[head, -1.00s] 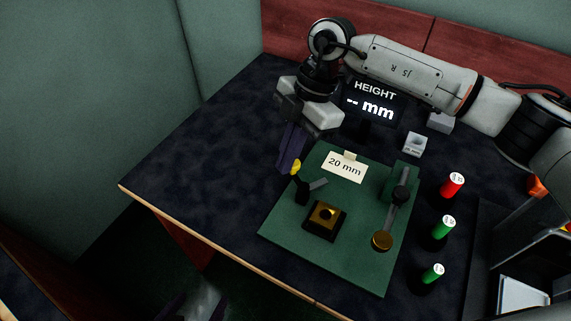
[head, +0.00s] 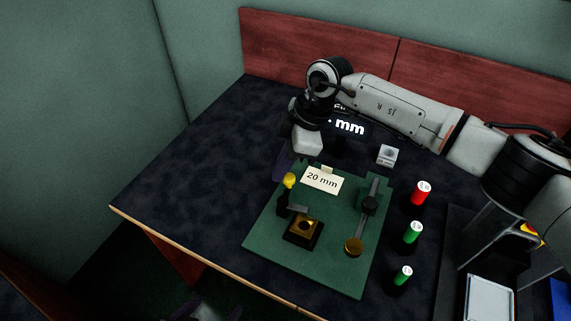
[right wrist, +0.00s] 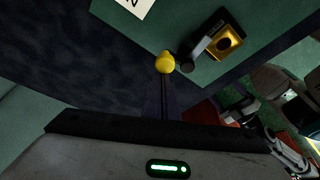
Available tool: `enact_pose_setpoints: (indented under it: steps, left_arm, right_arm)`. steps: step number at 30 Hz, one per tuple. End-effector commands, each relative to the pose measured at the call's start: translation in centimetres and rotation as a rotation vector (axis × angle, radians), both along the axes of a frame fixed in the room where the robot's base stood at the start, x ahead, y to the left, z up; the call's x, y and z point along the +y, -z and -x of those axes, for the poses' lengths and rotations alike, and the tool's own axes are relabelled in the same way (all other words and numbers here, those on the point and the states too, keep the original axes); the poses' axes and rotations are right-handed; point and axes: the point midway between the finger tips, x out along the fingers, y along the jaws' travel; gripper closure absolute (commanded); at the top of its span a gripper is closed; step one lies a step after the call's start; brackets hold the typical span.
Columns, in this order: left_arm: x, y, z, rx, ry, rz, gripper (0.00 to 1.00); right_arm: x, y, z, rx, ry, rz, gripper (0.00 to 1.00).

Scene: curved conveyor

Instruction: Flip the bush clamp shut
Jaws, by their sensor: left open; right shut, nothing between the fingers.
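The bush clamp (head: 284,204) stands on the green board, a black post and handle with a yellow knob (head: 290,180) on top. Its grey arm (head: 298,209) points low toward the brass bush block (head: 303,229) and reaches its near edge in the right wrist view (right wrist: 204,47). I cannot tell if it presses down. My right gripper (head: 281,166) is shut and empty, its dark purple fingers beside the knob. In the right wrist view its fingertips (right wrist: 163,78) meet the yellow knob (right wrist: 165,62); contact is unclear. My left gripper (head: 212,314) is open, cut off at the bottom edge.
The green board (head: 335,270) also carries a "20 mm" card (head: 322,180) and a dark lever with a brass disc (head: 353,246). A red cylinder (head: 421,194) and two green ones (head: 412,233) stand to its right. A grey block (head: 387,155) sits behind. The table's left is clear.

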Motion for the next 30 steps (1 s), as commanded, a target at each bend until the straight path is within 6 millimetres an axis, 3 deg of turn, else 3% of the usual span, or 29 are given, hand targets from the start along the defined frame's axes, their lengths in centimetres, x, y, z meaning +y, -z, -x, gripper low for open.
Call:
enact_pose_setpoints:
  steps: [30]
  left_arm:
    - [-0.08,-0.61,0.31,0.008,0.003,-0.001,0.28]
  right_arm:
    - [-0.24,-0.03,-0.15,0.000,0.003,0.001,1.00]
